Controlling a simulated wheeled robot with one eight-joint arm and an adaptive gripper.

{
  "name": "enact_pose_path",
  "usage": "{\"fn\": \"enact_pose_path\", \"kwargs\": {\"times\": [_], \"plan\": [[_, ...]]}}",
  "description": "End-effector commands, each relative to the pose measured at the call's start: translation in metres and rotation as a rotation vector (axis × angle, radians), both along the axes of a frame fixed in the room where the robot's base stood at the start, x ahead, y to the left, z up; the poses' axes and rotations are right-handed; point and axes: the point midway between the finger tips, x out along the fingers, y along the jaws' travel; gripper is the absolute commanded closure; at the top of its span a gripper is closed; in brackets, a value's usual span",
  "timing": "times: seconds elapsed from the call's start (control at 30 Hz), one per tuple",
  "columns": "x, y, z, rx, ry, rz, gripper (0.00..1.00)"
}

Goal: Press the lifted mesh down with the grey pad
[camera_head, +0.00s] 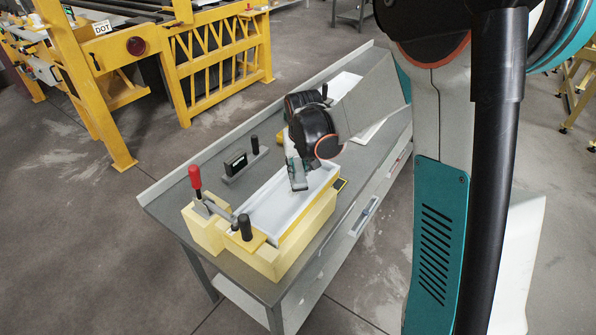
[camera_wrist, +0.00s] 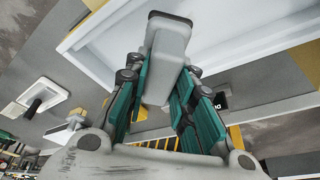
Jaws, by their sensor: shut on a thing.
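My gripper (camera_wrist: 158,78) is shut on a grey pad (camera_wrist: 168,42), a blocky piece with rounded edges between its teal fingers. In the head view my gripper (camera_head: 297,168) is over the far half of a long white tray-like mould (camera_head: 262,212), with the pad (camera_head: 298,184) pointing down. The mould's white rim (camera_wrist: 95,38) also shows in the wrist view, beyond the pad. I cannot tell whether the pad touches the surface inside. No mesh pattern can be made out, and part of the mould's far end is hidden by my arm.
The mould sits on a pale yellow base (camera_head: 287,252) on a grey workbench (camera_head: 163,197). A red-handled clamp (camera_head: 195,180) stands at its near end. A black-handled grey tool (camera_head: 240,163) lies left of it. Yellow machine frames (camera_head: 180,75) stand behind.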

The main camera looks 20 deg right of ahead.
Motion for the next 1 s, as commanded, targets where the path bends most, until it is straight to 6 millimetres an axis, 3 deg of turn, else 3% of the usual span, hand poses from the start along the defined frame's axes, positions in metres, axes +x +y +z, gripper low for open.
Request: {"fn": "enact_pose_path", "kwargs": {"times": [0.6, 1.0], "plan": [[0.008, -0.002, 0.055, 0.001, 0.0, 0.001, 0.99], [0.009, -0.002, 0.057, 0.0, 0.0, 0.002, 0.99]]}}
